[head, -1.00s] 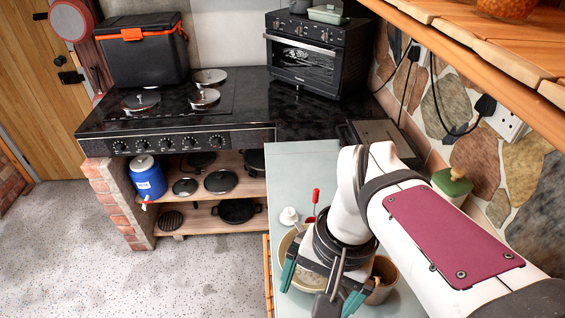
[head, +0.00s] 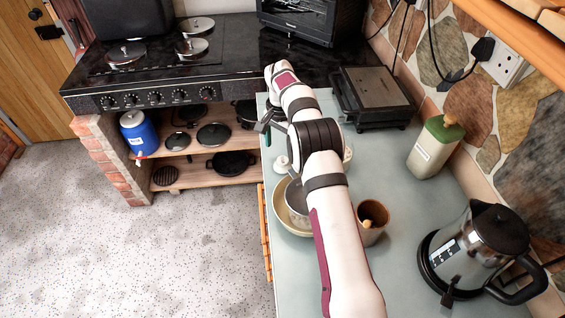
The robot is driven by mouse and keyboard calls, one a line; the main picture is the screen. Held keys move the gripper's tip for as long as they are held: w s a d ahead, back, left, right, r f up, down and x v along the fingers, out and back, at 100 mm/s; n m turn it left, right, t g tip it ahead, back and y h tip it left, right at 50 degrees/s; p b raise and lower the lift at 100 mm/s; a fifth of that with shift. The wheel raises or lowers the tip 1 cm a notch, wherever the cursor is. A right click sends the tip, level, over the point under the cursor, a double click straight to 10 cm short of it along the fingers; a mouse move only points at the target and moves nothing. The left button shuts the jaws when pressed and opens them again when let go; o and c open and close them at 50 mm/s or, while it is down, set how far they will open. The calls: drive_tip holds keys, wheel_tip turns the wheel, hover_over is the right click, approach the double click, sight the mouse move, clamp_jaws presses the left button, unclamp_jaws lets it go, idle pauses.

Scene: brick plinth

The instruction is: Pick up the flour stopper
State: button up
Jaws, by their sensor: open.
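A pale canister (head: 433,150) with a small label stands upright on the right of the counter, against the stone wall.
A brown cup (head: 372,218) and a bowl (head: 283,225) with a metal vessel stand beside my arm, partly covered. A kettle (head: 482,245) is at front right, a black grill (head: 375,97) behind the canister. Counter between cup and canister is clear.

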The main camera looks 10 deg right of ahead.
sight(283, 160)
drive_tip(key=f, duration=0.6)
drive_tip(key=shift+s+d, duration=0.1)
drive_tip(key=shift+d, duration=0.15)
drive_tip(key=c, duration=1.2)
drive_tip(key=shift+c, duration=0.2)
drive_tip(key=shift+r, duration=0.1)
